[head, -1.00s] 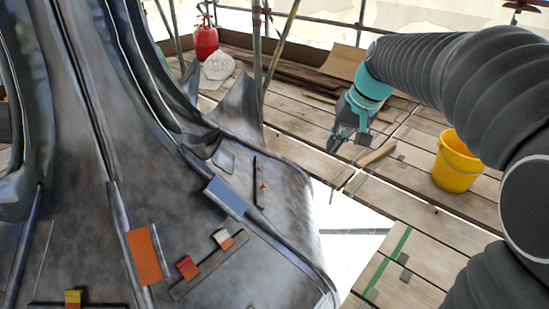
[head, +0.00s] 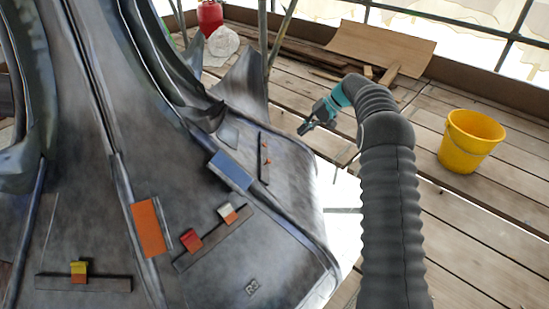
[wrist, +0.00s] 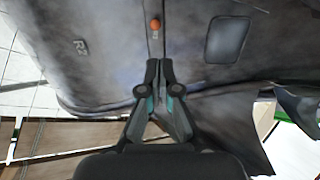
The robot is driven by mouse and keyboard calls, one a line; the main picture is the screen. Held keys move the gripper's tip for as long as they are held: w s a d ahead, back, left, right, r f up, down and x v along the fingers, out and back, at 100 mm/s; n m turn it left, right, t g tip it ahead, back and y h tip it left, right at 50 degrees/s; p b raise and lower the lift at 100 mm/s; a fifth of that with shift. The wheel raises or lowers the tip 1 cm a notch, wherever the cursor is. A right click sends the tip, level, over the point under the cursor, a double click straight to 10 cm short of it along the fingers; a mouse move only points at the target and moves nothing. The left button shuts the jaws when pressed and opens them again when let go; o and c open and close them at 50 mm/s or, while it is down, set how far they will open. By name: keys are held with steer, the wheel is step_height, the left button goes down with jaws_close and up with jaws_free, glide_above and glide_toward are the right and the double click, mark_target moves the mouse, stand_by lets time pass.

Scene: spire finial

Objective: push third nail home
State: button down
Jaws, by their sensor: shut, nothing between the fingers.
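The spire's grey metal skirt (head: 200,180) fills the left of the head view. Two small orange nail heads (head: 266,147) (head: 267,161) stand out by a narrow dark strip (head: 262,170) near its right edge. In the wrist view, one round orange nail head (wrist: 155,24) shows on the strip, just beyond the fingertips. I cannot tell which nail is the third. My gripper (head: 303,129) is shut and empty, pointing left at the skirt from over the deck side. In the wrist view the closed fingertips (wrist: 159,65) sit below the orange head, apart from it in the picture.
Coloured tabs, orange (head: 147,228), red (head: 190,240) and yellow (head: 78,268), mark the skirt. A yellow bucket (head: 470,140) stands on the plank deck at right. Scaffold poles (head: 281,35) rise behind the skirt. A bright gap (head: 342,205) lies between skirt and deck.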

mark_target(269, 160)
steer(key=f, duration=0.2)
steer(key=w+f, duration=0.1)
steer(key=shift+a+y, duration=0.3)
steer(key=x, duration=1.4)
steer(key=shift+s+b, duration=0.15)
steer(key=shift+b, duration=0.15)
steer(key=b+x, duration=0.2)
steer(key=x, duration=0.1)
steer(key=shift+d+f, duration=0.1)
steer(key=shift+d, duration=0.05)
